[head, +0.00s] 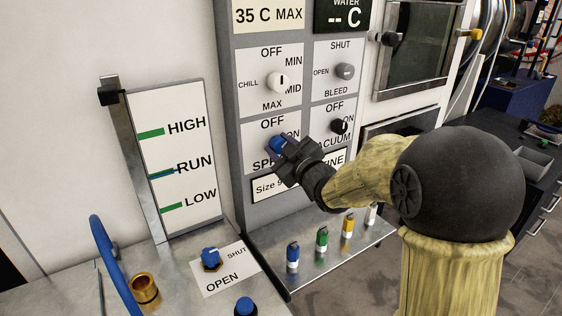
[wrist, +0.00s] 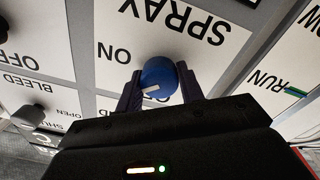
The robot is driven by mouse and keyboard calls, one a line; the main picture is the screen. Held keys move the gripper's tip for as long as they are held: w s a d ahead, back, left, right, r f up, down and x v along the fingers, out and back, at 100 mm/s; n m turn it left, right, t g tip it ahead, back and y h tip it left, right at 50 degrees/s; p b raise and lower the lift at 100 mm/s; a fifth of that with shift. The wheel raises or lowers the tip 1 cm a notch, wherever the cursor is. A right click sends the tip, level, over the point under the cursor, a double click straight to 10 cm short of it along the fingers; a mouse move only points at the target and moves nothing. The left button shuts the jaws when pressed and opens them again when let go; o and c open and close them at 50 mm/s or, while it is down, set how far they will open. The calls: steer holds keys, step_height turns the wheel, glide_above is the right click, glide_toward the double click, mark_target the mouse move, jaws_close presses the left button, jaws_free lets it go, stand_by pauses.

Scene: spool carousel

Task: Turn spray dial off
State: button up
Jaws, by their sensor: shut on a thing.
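The blue spray dial (head: 278,145) is on the SPRAY panel of the grey control board. OFF is printed above it and ON at its right. My gripper (head: 284,149) reaches it from the right and covers part of the label. In the wrist view, upside down, the dial (wrist: 159,80) sits between the two fingers of my gripper (wrist: 160,88), which are shut on its sides. A white pointer mark shows on its face, directed left and slightly down there. ON shows up and left of the dial. Its OFF label is hidden in the wrist view.
The black vacuum dial (head: 338,126) is close on the right; the chill dial (head: 278,83) and bleed dial (head: 344,71) are above. Several small coloured bottles (head: 322,239) stand on the ledge below. A blue valve knob (head: 210,257) is at lower left.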

steer(key=n+b, duration=0.4)
steer(key=b, duration=0.1)
steer(key=n+b, duration=0.2)
steer(key=shift+f+n+b, duration=0.3)
steer(key=shift+f+b, duration=0.05)
steer(key=n+b, duration=0.1)
steer(key=n, duration=0.1)
steer(key=n+b, duration=0.1)
steer(key=b, duration=0.1)
steer(key=shift+r+n, duration=0.2)
steer(key=shift+n, duration=0.2)
steer(key=o, duration=1)
steer(key=shift+r, duration=0.1)
steer(key=shift+s+d, duration=0.1)
steer(key=p+v, duration=0.1)
steer(key=v, duration=1.6)
steer(key=shift+d, duration=0.15)
